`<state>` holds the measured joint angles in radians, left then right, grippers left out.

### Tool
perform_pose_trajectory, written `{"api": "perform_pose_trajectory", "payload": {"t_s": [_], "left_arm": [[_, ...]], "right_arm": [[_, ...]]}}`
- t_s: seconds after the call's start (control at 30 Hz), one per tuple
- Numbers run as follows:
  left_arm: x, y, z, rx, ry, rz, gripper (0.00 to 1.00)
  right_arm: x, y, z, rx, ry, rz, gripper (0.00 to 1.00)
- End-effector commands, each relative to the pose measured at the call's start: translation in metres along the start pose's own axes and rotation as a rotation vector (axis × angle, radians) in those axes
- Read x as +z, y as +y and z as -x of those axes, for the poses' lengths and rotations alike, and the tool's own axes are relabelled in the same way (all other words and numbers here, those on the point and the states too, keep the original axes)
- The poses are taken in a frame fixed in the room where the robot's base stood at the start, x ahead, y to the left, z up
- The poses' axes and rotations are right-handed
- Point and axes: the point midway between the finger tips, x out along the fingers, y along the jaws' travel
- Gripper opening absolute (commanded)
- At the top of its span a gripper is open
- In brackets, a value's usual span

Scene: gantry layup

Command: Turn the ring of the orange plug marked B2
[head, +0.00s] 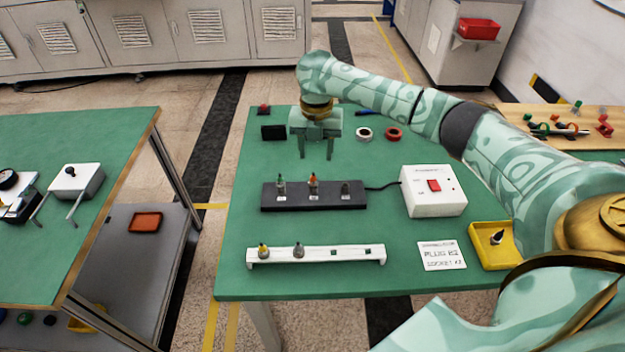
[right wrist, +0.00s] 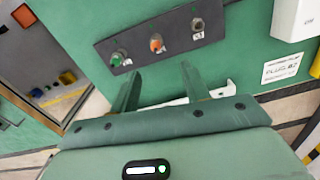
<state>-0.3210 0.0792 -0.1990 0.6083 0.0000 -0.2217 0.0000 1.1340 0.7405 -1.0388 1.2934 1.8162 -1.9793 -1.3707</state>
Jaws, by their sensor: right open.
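The orange plug (head: 313,184) stands upright in the middle position of a black socket strip (head: 330,205) on the green table; it also shows in the right wrist view (right wrist: 156,45). A white label is in front of it, too small to read. A green plug (head: 281,187) stands to its left and a dark grey socket or plug (head: 346,191) to its right. My right gripper (head: 316,156) is open and empty, pointing down, above the table and behind the strip in the head view. Its fingers touch no plug. My left gripper is out of view.
A white box with a red switch (head: 434,186) is cabled to the strip. In front are a white rail (head: 320,254) with yellow and grey plugs, a card (head: 441,255) reading PLUG B2, SOCKET A2, and a yellow tray (head: 490,258). White and red rings (head: 394,134) lie behind.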

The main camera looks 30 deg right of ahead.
Motion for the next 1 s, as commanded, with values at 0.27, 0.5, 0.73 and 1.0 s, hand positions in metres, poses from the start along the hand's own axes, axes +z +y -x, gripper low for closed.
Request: {"api": "perform_pose_trajectory", "payload": {"t_s": [0.27, 0.5, 0.73, 1.0], "left_arm": [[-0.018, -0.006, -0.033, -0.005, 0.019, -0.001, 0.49], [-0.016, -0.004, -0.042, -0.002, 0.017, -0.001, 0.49], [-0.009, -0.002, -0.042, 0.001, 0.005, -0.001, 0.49], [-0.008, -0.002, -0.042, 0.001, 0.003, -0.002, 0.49]], "right_arm": [[0.000, 0.001, -0.074, -0.003, 0.005, -0.001, 0.46], [0.000, 0.001, -0.097, -0.001, 0.002, -0.001, 0.46], [0.000, 0.001, -0.098, 0.000, 0.000, 0.000, 0.46], [0.000, 0.001, -0.098, 0.000, 0.001, -0.001, 0.01]]}}
